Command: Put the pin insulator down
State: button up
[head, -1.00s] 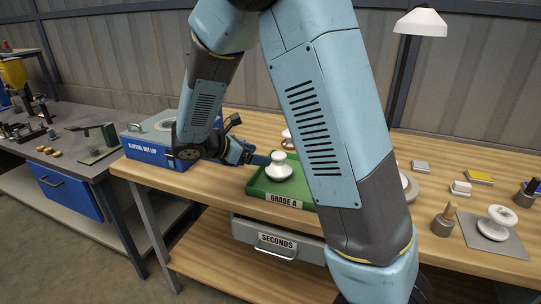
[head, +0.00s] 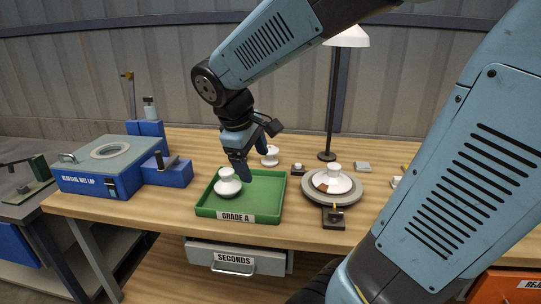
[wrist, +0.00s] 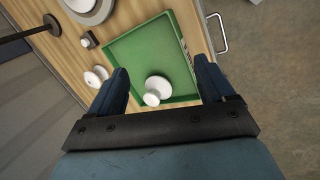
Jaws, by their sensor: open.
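The white pin insulator (head: 228,183) stands upright in the left part of the green tray marked GRADE A (head: 262,206). My gripper (head: 242,172) is open and empty, pointing down above the tray, close to the insulator and a little to its right. In the wrist view the insulator (wrist: 157,88) lies between the two spread fingers of my gripper (wrist: 160,78), with green tray floor (wrist: 135,55) showing around it. I see no contact between the fingers and the insulator.
A turntable (head: 312,190) with another white insulator (head: 334,180) stands right of the tray. A further white insulator (head: 270,156) is behind it. A blue box (head: 95,180) is at left. A lamp (head: 330,120) stands at the back. A SECONDS drawer (head: 233,260) is below.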

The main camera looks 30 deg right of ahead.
jog(key=s+r+m+t+y, duration=0.3)
jog(key=s+r+m, duration=0.1)
jog(key=s+m, duration=0.3)
jog(key=shift+s+r+t+y, duration=0.3)
jog(key=shift+s+r+t, duration=0.1)
jog(key=shift+s, duration=0.35)
